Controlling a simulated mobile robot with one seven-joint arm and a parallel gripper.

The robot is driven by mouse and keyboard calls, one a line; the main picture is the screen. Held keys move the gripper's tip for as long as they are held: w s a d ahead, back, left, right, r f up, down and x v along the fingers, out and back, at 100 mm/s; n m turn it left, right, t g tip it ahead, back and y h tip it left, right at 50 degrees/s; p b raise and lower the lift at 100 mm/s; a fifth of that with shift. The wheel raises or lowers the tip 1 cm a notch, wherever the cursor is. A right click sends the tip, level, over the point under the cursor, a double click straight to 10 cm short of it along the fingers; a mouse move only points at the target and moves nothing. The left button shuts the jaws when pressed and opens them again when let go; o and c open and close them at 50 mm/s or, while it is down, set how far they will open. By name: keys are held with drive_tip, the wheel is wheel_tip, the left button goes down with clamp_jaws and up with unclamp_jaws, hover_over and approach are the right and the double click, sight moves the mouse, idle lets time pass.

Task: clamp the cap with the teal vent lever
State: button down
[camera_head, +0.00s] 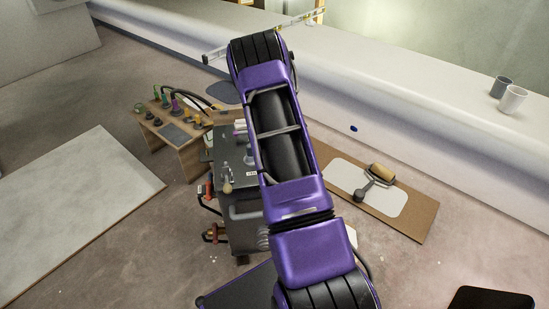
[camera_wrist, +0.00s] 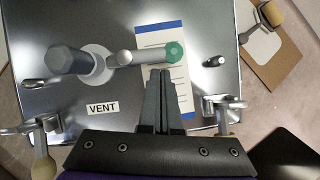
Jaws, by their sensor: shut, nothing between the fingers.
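In the wrist view the vent lever is a grey arm with a teal round end (camera_wrist: 174,52). It runs left to a pale cap or collar with a dark grey knob (camera_wrist: 68,58). It lies over a metal panel (camera_wrist: 40,110) with a "VENT" label (camera_wrist: 103,108). My gripper (camera_wrist: 160,80) is shut and empty, with its fingertips just below the teal end in the picture. I cannot tell whether they touch it. In the head view my arm hides the lever and gripper, and only part of the grey metal box (camera_head: 240,190) shows.
A white and blue card (camera_wrist: 150,38) lies on the panel behind the lever. Toggle clamps with beige handles stand at its lower left (camera_wrist: 43,165) and lower right (camera_wrist: 222,120). A wooden stand with fittings (camera_head: 180,125) is left of the box; a board with a roller (camera_head: 380,180) is right.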

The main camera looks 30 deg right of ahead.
drive_tip(key=shift+w+d+n, duration=0.1)
drive_tip(key=shift+d+n, duration=0.15)
drive_tip(key=shift+n, duration=0.25)
idle(0.5)
